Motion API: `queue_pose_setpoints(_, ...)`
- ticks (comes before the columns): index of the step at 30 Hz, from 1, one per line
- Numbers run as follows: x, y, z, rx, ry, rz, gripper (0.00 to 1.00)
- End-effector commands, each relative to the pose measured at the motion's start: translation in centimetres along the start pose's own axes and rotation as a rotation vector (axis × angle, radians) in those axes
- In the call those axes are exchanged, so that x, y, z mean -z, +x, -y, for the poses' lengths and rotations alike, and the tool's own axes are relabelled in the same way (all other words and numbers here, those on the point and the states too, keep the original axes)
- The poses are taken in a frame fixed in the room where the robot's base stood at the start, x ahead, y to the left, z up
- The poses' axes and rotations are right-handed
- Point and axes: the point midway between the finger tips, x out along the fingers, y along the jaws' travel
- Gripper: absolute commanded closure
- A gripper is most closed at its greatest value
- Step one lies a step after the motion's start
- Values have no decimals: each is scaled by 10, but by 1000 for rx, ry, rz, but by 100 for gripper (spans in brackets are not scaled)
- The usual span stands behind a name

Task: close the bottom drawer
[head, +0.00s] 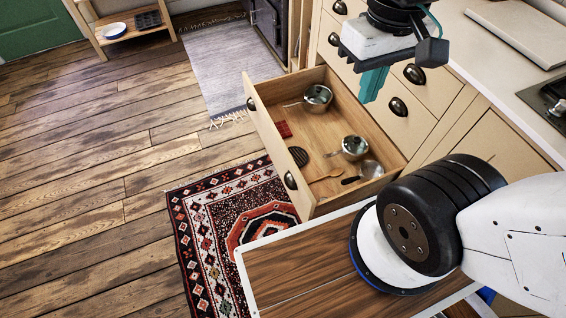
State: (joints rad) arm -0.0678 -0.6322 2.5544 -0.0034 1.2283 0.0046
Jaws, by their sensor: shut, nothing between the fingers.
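The bottom drawer (337,128) is pulled far out from the cream cabinet in the head view. Its front panel (268,150) faces left and carries several dark cup handles. Inside lie two metal pans (318,95), a red item (284,129), a dark round trivet (299,156), a wooden spoon (326,175) and a ladle-like utensil (370,169). My gripper (371,87) is shut and empty, with teal fingers pointing down. In the picture it appears over the drawer's rear right side, near the cabinet face; its exact height is unclear.
Closed drawers (428,85) are above, under a pale worktop (490,50). A patterned rug (225,225) lies on the floor left of the drawer, and a grey rug (220,62) lies behind. The wooden floor (85,150) at left is clear. A shelf stands at the back left.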

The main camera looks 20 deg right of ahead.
Motion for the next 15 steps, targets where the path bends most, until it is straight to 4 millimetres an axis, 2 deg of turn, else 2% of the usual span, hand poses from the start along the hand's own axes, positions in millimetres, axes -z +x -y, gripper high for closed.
queue_pose_setpoints(3, 18, 19, 9, -16, -60, 120, 100)
queue_pose_setpoints(11, 66, 62, 24, -108, -208, 311, 100)
queue_pose_setpoints(15, 94, 93, 33, -169, -301, 395, 100)
